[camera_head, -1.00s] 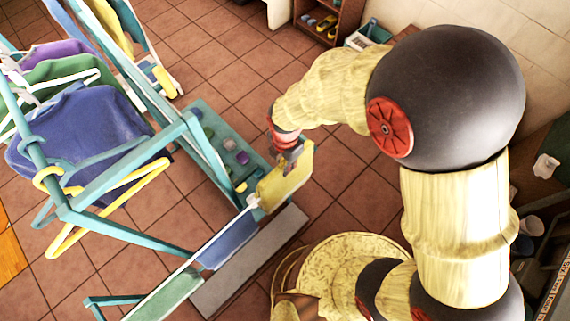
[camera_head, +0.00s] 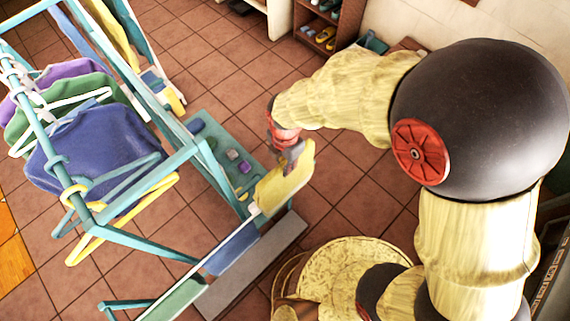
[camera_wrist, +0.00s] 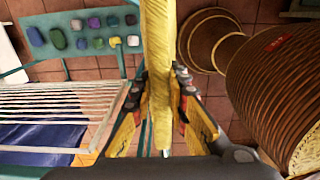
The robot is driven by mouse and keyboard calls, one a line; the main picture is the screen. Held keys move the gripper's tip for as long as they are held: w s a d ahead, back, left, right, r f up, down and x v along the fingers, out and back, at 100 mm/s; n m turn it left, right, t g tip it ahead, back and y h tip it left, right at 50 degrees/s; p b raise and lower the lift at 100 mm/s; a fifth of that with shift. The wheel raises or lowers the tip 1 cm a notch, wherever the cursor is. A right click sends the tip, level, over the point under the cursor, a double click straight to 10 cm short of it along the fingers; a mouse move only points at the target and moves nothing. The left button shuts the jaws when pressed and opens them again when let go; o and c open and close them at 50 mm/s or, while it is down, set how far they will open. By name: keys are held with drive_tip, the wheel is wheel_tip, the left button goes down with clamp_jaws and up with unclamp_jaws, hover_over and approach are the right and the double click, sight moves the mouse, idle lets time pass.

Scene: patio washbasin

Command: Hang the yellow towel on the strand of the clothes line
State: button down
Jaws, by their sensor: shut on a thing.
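The yellow towel (camera_head: 284,181) hangs from my gripper (camera_head: 293,152), close to the upper end of the clothes line strand (camera_head: 206,252) that carries a blue towel (camera_head: 232,249) and a green towel (camera_head: 178,300). My gripper is shut on the yellow towel. In the wrist view the towel (camera_wrist: 158,50) runs as a thick yellow band between the fingers of my gripper (camera_wrist: 160,88). Several pale parallel strands (camera_wrist: 50,100) show to its left. I cannot tell whether the towel touches the strand.
The turquoise drying frame (camera_head: 150,185) holds shirts on hangers, with a blue shirt (camera_head: 88,150) in front. A turquoise shelf with small coloured pieces (camera_head: 222,160) lies behind the strand. A round woven stool (camera_head: 350,262) stands at lower middle. Tiled floor (camera_head: 340,185) is open right of the towel.

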drive_tip(key=shift+r+p, duration=2.65)
drive_tip(key=shift+r, duration=1.75)
drive_tip(key=s+d+p, duration=0.2)
drive_tip(key=s+d, duration=0.9)
drive_tip(key=d, duration=0.2)
drive_tip(key=shift+r, duration=0.45)
